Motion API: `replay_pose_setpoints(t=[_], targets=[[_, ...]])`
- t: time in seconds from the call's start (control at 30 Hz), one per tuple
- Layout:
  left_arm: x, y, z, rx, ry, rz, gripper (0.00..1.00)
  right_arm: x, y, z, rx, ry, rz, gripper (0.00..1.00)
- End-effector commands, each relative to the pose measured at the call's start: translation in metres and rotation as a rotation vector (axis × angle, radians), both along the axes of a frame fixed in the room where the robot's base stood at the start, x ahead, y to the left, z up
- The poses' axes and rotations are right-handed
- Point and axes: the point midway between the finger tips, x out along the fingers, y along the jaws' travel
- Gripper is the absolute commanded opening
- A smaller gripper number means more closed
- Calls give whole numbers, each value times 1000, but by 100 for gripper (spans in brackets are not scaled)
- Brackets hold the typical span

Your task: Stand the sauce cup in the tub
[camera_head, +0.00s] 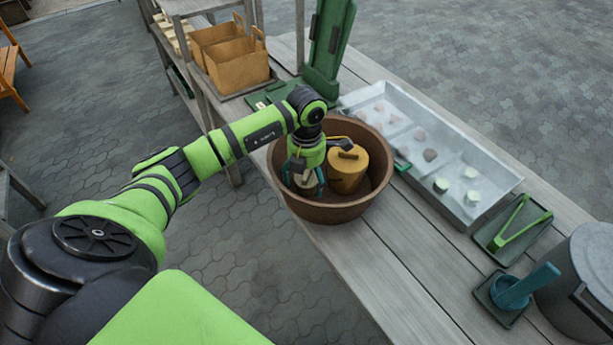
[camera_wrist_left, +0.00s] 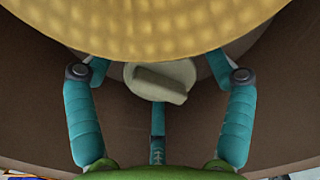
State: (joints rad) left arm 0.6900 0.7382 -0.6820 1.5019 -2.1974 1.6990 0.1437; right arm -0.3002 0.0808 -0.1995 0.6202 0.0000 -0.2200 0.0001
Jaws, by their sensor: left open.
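The brown round tub (camera_head: 338,212) stands on the wooden bench. A small pale cream piece, seemingly the sauce cup (camera_wrist_left: 160,82), is low inside the tub's left part, with a raised ridge on top facing the wrist camera. Whether its base rests flat is hidden. A larger yellow lidded pot (camera_head: 347,172) stands beside it in the tub and fills the top of the left wrist view (camera_wrist_left: 150,25). My left gripper (camera_head: 304,182) points down into the tub, its teal fingers open around the cream piece, with visible gaps. My right gripper is not in view.
Right of the tub are a grey compartment tray (camera_head: 480,208) with small pieces, green tongs (camera_head: 515,220) on a tray, a teal mortar (camera_head: 510,293) and a metal bin (camera_head: 585,275). A green stand (camera_head: 328,45) rises behind.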

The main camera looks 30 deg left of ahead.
Motion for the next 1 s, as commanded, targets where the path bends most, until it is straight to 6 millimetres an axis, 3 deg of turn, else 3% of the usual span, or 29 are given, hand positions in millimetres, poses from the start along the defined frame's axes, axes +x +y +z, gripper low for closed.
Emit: replay_pose_setpoints(t=[0.53,0.7,1.0], targets=[[1,0,104,0,-5,-1,82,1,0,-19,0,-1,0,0],[0,0,118,-1,-2,0,82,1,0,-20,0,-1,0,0],[0,0,120,0,-1,0,82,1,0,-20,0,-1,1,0]])
